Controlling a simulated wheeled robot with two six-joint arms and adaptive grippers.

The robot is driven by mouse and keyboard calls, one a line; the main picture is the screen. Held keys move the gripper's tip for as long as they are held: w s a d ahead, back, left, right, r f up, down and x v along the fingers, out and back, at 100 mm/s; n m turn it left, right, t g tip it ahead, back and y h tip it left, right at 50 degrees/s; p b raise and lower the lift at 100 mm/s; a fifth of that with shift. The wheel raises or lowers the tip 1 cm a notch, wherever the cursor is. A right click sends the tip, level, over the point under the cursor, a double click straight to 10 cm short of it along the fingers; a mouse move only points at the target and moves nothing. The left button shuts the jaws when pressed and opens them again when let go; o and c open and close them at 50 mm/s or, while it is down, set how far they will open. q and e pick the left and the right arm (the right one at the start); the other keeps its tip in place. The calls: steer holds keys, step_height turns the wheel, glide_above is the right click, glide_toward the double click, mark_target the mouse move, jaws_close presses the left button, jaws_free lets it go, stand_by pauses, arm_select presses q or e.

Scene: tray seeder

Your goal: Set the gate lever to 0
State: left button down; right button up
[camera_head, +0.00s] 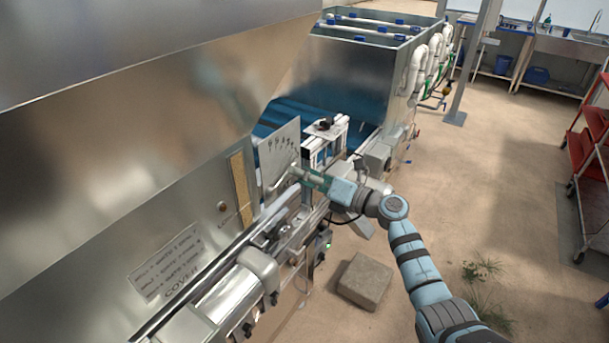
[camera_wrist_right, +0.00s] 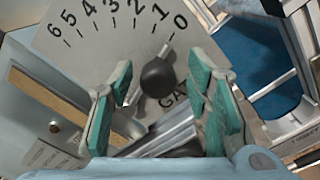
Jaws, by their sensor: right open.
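The gate scale plate (camera_head: 277,150) stands on the seeder's side, and in the right wrist view the plate (camera_wrist_right: 95,50) shows numbers from 6 at left to 0 at right. The gate lever's round black knob (camera_wrist_right: 158,77) is in front of the plate. Its pale shaft runs up from the knob toward the marks near 0; exact alignment is hard to tell. My right gripper (camera_head: 298,174) is at the plate. In the wrist view its green-padded fingers (camera_wrist_right: 160,98) are open, one on each side of the knob, with visible gaps. My left gripper is out of view.
A large metal hopper (camera_head: 130,120) fills the left. A rail and metal housings (camera_head: 258,264) run below the plate. A concrete block (camera_head: 364,281) lies on the floor.

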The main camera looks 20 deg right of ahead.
steer(key=v, duration=1.2)
